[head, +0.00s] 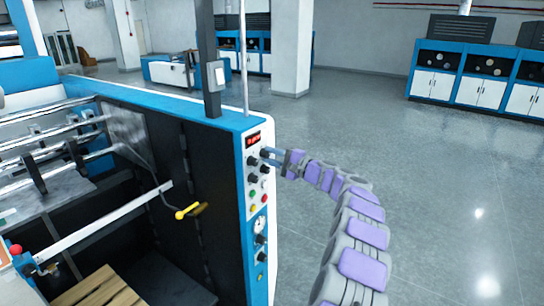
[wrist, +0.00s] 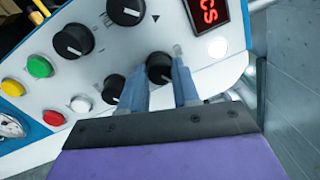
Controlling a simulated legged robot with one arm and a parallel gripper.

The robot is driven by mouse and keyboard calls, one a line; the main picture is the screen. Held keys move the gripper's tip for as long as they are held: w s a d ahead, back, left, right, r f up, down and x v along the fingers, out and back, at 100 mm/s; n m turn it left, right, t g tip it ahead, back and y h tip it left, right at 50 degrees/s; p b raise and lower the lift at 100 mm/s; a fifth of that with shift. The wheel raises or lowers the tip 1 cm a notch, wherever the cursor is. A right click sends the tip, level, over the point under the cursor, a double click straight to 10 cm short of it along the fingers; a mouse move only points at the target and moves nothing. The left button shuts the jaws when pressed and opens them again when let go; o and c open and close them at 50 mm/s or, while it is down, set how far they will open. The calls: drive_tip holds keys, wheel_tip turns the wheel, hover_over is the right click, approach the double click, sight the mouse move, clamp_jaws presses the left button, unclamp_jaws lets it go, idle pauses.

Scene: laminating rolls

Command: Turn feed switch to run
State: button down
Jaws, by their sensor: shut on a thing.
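My gripper (head: 271,158) reaches the control panel (head: 256,185) from the right. It also shows in the wrist view (wrist: 160,75), with its two blue-grey fingers on either side of a black rotary knob (wrist: 159,65), shut on it. The fingers partly hide this knob, and its pointer position is hard to make out. No legible label shows that it is the feed switch. Other black knobs with white pointer marks (wrist: 125,11) and (wrist: 73,41) sit on the same white panel, with a smaller one (wrist: 114,88) beside the left finger.
A red digital display (wrist: 208,11) is above the knobs. A yellow-handled lever (head: 187,211) is inside the machine. Open floor (head: 430,190) lies to the right.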

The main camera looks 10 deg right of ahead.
drive_tip(key=shift+f, duration=0.3)
drive_tip(key=c, duration=0.8)
unclamp_jaws()
drive_tip(key=shift+w, duration=0.1)
drive_tip(key=shift+r, duration=0.15)
drive_tip(key=shift+d, duration=0.1)
drive_tip(key=v, duration=1.7)
drive_tip(key=shift+d+f, duration=0.2)
drive_tip(key=shift+d, duration=0.05)
